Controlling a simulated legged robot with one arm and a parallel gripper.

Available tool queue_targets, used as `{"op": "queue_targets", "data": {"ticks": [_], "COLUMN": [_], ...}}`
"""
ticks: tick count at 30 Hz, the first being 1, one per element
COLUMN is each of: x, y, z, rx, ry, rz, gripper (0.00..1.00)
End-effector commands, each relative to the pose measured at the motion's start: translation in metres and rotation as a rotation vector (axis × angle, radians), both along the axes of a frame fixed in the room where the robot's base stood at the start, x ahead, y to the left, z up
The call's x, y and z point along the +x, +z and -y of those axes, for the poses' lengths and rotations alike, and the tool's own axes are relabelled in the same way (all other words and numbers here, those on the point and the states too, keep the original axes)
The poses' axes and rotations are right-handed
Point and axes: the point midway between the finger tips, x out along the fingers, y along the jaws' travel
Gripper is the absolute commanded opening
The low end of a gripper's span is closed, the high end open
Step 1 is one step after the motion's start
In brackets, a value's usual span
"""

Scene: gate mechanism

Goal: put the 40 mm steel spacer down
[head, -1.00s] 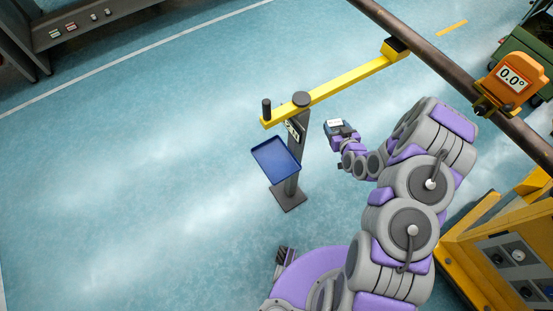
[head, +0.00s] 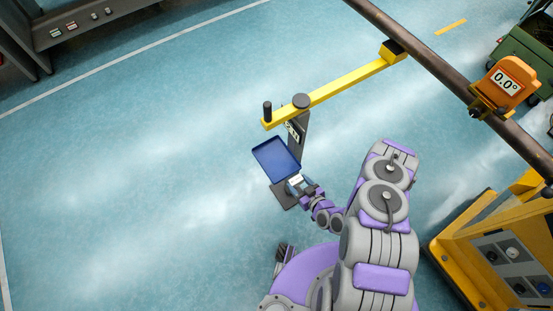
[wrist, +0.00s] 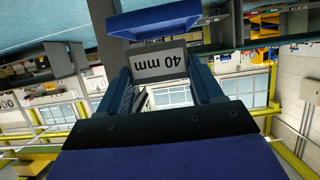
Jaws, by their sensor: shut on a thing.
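The 40 mm steel spacer (wrist: 159,63) shows in the wrist view as a grey block with a white "40 mm" label, upside down in the picture. My gripper (wrist: 165,85) is shut on it, with a dark finger on each side. In the head view my gripper (head: 296,181) is at the lower right corner of the blue tray (head: 276,158), with the spacer's pale label at its tip. The tray also shows in the wrist view (wrist: 155,20), just past the spacer. I cannot tell whether the spacer touches the tray. The tray looks empty.
The tray is on a grey post (head: 299,135) under a yellow lever arm (head: 340,87) with a black handle (head: 267,110). A brown pipe (head: 440,75) carries an orange gauge (head: 505,82) reading 0.0°. A yellow cabinet (head: 500,250) stands at right. The floor at left is clear.

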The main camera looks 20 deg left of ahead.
Motion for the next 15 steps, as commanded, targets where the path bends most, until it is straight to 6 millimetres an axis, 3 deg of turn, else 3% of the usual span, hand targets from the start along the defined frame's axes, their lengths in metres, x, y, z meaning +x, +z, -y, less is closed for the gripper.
{"op": "queue_targets", "data": {"ticks": [5, 15], "x": [0.006, 0.044], "y": [-0.003, -0.009], "z": [-0.011, -0.053], "rx": [0.001, 0.002], "ry": [0.009, 0.011], "rz": [0.005, 0.006], "gripper": [0.05, 0.05]}}
